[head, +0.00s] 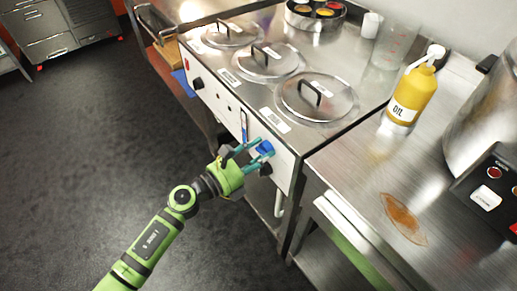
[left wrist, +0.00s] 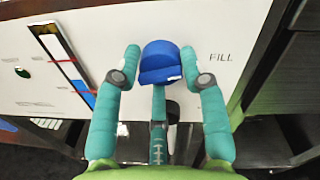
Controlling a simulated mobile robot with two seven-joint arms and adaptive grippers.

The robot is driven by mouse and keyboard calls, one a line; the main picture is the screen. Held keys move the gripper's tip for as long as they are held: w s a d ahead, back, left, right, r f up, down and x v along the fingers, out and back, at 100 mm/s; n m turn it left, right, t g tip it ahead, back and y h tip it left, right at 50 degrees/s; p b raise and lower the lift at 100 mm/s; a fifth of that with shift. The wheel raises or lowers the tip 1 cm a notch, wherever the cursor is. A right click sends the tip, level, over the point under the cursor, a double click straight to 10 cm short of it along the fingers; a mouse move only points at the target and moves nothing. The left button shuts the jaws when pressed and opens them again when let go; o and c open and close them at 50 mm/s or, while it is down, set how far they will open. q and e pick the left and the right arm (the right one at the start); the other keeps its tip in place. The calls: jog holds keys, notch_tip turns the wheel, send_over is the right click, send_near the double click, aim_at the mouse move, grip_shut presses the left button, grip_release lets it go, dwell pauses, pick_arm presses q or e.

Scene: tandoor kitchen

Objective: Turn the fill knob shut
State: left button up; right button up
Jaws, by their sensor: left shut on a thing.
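The blue fill knob (head: 266,147) is on the white front panel of the steel counter unit, near its right end. In the left wrist view the knob (left wrist: 160,62) sits beside the printed word FILL. My left gripper (head: 257,148) is at the panel with its teal fingers on either side of the knob. In the left wrist view the gripper (left wrist: 164,70) is shut on the knob, which shows a white mark at its lower right. A level gauge (left wrist: 65,62) with blue at its bottom is left of the knob. My right gripper does not show.
Lidded pots (head: 316,97) sit in the unit's top above the panel. A black knob (head: 265,169) is just below the gripper. A yellow oil bottle (head: 410,95) and a brown spill (head: 403,218) are on the right steel counter. The floor at left is clear.

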pick_arm(q)
jog(key=n+p, duration=0.1)
jog(key=r+n+p, duration=0.1)
jog(key=n, duration=0.1)
jog(key=n+p, duration=0.1)
jog(key=shift+w+r, duration=0.15)
jog(key=shift+w, duration=0.1)
jog(key=n+p, duration=0.2)
jog(key=n, duration=0.2)
jog(key=shift+w+a, duration=0.1)
jog(key=n+p, duration=0.2)
jog(key=n, duration=0.2)
jog(key=shift+a+g, duration=0.1)
jog(key=shift+g, duration=0.2)
jog(key=shift+f+n+p, duration=0.3)
jog(key=shift+n+p, duration=0.1)
jog(key=shift+n, duration=1)
jog(key=shift+f, duration=0.1)
jog(key=o, duration=1.1)
jog(key=shift+w+f+g, duration=0.1)
jog(key=shift+f+g, duration=0.1)
jog(key=shift+g, duration=0.1)
